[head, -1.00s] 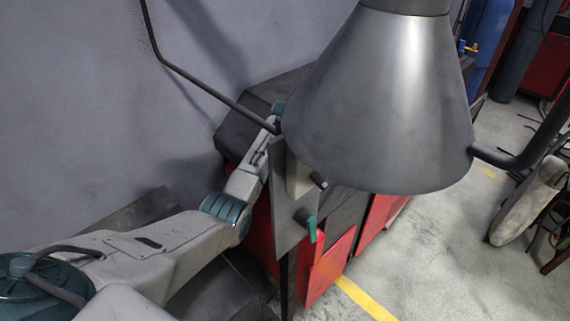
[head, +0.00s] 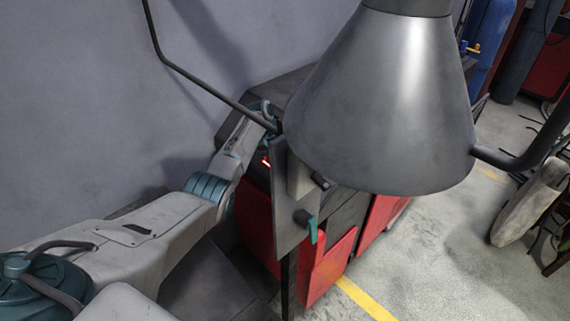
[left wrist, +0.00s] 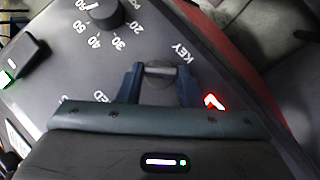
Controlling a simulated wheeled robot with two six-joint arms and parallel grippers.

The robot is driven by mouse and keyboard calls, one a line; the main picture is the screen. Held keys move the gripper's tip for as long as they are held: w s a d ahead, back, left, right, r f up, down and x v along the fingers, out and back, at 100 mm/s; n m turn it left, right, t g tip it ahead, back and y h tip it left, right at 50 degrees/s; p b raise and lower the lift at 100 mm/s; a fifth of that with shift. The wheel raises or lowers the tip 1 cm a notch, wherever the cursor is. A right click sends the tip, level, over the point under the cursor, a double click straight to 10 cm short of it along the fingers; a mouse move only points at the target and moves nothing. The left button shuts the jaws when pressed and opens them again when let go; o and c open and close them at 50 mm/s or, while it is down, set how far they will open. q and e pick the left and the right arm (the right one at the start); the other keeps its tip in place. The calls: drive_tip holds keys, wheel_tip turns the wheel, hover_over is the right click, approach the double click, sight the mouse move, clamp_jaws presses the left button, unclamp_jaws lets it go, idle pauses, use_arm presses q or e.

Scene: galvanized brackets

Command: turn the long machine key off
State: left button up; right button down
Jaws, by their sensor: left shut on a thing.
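The machine key (left wrist: 161,72) shows in the left wrist view as a small grey bar on a round base, beside the printed word KEY. My left gripper (left wrist: 160,68) is shut on it, one finger on each side. The fingers partly cover the base. A red lit mark (left wrist: 213,102) glows on the dark panel (left wrist: 75,75) to the right of the key. My right gripper is in neither view.
A black dial (left wrist: 108,12) with numbers and a dark switch (left wrist: 25,55) with a green light sit on the panel. In the head view, a large metal cone (head: 385,110) hangs close to the grey plate (head: 290,210), which carries a teal lever (head: 312,229).

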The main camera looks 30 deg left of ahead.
use_arm(q)
drive_tip(key=n+h, duration=0.1)
drive_tip(key=n, duration=0.1)
drive_tip(key=n+t+h, duration=0.1)
drive_tip(key=shift+s+a+f+n+h, duration=0.15)
drive_tip(key=shift+a+n+h, duration=0.15)
drive_tip(key=shift+n, duration=0.1)
drive_tip(key=n+t+h, duration=0.1)
drive_tip(key=n, duration=0.1)
drive_tip(key=n+t, duration=0.1)
drive_tip(key=n, duration=0.1)
drive_tip(key=shift+s+a+f+t+h, duration=0.1)
drive_tip(key=shift+s+f+t+h, duration=0.05)
drive_tip(key=shift+t+h, duration=0.2)
drive_tip(key=shift+n, duration=0.4)
drive_tip(key=o, duration=1)
drive_tip(key=b+v, duration=0.4)
drive_tip(key=v, duration=0.6)
drive_tip(key=shift+a, duration=0.4)
drive_tip(key=shift+s, duration=0.1)
